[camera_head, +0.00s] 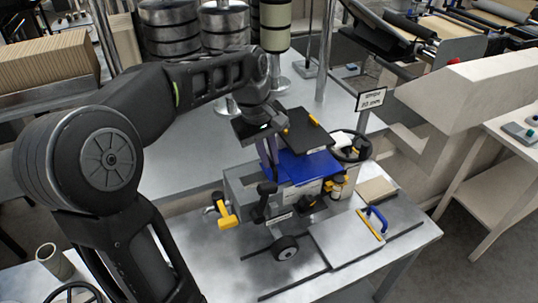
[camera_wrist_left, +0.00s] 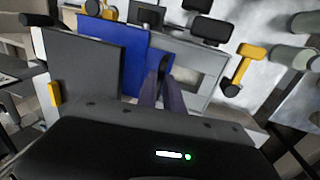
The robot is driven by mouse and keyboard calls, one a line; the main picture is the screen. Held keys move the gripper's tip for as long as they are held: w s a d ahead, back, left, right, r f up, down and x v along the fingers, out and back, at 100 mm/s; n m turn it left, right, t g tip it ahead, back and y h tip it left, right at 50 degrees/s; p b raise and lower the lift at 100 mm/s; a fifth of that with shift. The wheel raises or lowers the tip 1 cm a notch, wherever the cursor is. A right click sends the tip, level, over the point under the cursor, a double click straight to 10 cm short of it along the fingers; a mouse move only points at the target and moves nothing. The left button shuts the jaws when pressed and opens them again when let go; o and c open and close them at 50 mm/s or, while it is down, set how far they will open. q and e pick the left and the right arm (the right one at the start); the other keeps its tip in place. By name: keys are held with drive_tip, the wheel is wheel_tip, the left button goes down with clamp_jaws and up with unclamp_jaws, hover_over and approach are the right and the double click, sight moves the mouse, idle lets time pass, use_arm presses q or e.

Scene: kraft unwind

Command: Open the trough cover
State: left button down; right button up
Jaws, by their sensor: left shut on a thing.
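The grey box-shaped trough (camera_head: 240,186) stands on the metal table, with a blue panel (camera_head: 305,168) on its top that I take to be the trough cover. A dark flat plate (camera_head: 306,134) with yellow tabs sits raised behind the blue panel. My left gripper (camera_head: 268,163) points down at the left edge of the blue panel. My right gripper is out of view.
Metal rollers stand behind.

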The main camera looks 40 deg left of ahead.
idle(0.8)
use_arm(q)
drive_tip(key=s+a+b, duration=0.2)
drive_tip(key=s+a, duration=0.2)
drive_tip(key=s, duration=0.5)
drive_tip(key=shift+a, duration=0.4)
drive_tip(key=c, duration=1.5)
unclamp_jaws()
drive_tip(key=shift+s, duration=0.1)
wheel_tip(320, 180, up, 8)
drive_tip(key=s+p, duration=0.1)
drive_tip(key=p, duration=0.1)
drive_tip(key=shift+s+a+f, duration=0.15)
drive_tip(key=shift+s+a, duration=0.05)
drive_tip(key=shift+a, duration=0.15)
